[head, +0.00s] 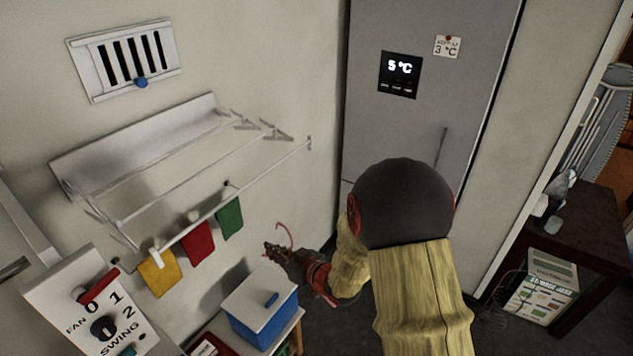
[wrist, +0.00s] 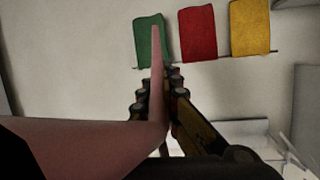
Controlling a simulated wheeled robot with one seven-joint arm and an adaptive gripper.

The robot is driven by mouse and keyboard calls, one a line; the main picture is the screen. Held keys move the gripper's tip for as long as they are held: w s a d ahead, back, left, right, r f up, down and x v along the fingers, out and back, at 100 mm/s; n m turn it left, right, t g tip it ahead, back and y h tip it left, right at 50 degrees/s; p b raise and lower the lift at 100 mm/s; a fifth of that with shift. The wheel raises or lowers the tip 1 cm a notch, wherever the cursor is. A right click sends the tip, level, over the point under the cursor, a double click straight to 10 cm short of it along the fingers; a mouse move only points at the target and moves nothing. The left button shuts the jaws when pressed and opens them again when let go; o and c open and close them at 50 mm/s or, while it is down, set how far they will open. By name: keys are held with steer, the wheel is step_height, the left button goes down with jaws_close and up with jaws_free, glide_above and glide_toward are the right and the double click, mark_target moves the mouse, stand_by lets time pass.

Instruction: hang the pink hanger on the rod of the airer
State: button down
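The pink hanger (head: 286,236) is held in my gripper (head: 276,251), with its curved part rising above the fingers in the head view. In the wrist view the hanger (wrist: 95,146) is large and close, and its narrow arm points up between the fingers of my gripper (wrist: 158,100). The gripper looks shut on it. The white airer (head: 133,212) is fixed to the wall, up and left of the gripper, with several thin rods. Its long front rod (head: 235,176) runs toward the fridge. The hanger is apart from the rods.
Yellow (head: 160,274), red (head: 198,243) and green (head: 230,218) cloths hang on a lower rail under the airer. A blue box with a white lid (head: 262,312) stands below my gripper. A grey fridge (head: 420,130) stands to the right. A switch panel (head: 95,310) is at lower left.

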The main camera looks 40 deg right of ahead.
steer(key=s+d+r+y+p, duration=0.1)
steer(key=s+d+r+p, duration=0.25)
steer(key=r, duration=0.25)
steer(key=s+d+r+p, duration=0.2)
steer(key=d+r+p, duration=0.15)
steer(key=r, duration=0.25)
steer(key=s+d+r+y+p, duration=0.1)
steer(key=s+d+r+p, duration=0.1)
steer(key=d+r+p, duration=0.3)
steer(key=a+r+b+x, duration=0.1)
steer(key=b+x, duration=0.3)
steer(key=x, duration=0.4)
steer(key=a+r+b+x, duration=0.1)
steer(key=b+x, duration=0.3)
steer(key=x, duration=0.4)
steer(key=shift+w+a+r+n+b, duration=0.15)
steer(key=shift+a+r+n+b, duration=0.2)
steer(key=shift+a+r, duration=0.1)
steer(key=c, duration=2)
jaws_free()
steer(key=shift+o, duration=0.2)
steer(key=shift+f, duration=0.1)
